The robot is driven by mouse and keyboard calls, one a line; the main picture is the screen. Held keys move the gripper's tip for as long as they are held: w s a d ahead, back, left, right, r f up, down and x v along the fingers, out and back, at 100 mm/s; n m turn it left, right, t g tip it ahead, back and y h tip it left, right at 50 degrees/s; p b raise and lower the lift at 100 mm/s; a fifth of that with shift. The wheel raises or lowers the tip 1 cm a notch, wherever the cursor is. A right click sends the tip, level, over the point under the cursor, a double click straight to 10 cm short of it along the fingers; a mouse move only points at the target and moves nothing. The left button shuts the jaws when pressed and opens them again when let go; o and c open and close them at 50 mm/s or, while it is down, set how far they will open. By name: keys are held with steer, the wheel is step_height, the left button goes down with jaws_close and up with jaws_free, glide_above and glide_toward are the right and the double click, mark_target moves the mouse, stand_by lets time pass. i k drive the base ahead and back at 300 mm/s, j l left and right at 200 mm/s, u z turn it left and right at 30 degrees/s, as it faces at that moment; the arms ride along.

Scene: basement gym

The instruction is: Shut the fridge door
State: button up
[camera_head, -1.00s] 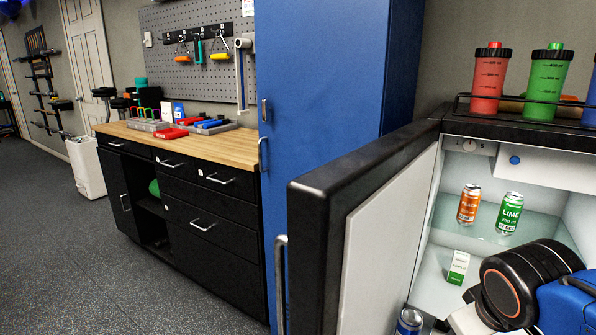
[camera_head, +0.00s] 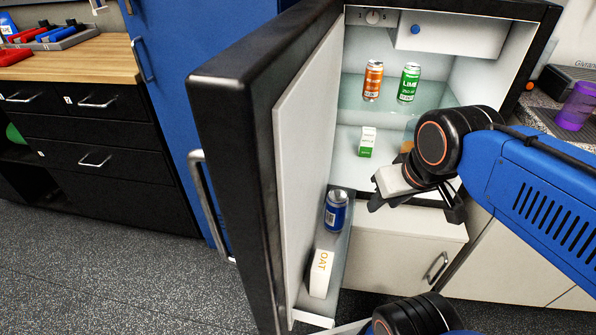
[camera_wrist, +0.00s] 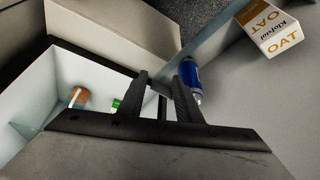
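The fridge door (camera_head: 235,130) stands wide open, its black edge toward me and its white inner panel facing right. Its metal handle (camera_head: 208,205) is on the outer face at the left. The fridge (camera_head: 440,35) has a white interior at the right. My gripper (camera_head: 415,205) is in front of the lower fridge opening, to the right of the door and apart from it. In the wrist view my gripper (camera_wrist: 165,85) has its two fingers spread with nothing held between them. The door's shelf holds a blue can (camera_head: 336,210) and an oat carton (camera_head: 320,272).
Inside the fridge, an orange can (camera_head: 372,80) and a green lime can (camera_head: 408,83) stand on the glass shelf. A small carton (camera_head: 366,142) stands below. A white cabinet (camera_head: 390,262) is under the fridge. A blue locker (camera_head: 190,70) stands behind the door. Floor at left is clear.

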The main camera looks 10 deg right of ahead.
mark_target(263, 107)
steer(key=j+z, duration=1.4)
steer(key=k+j+z, duration=0.2)
steer(key=k+j+u, duration=0.15)
steer(key=k, duration=0.35)
steer(key=k+j+u, duration=0.1)
steer(key=k+j, duration=0.4)
steer(key=k, duration=0.2)
steer(key=k+j, duration=0.1)
steer(key=k, duration=0.25)
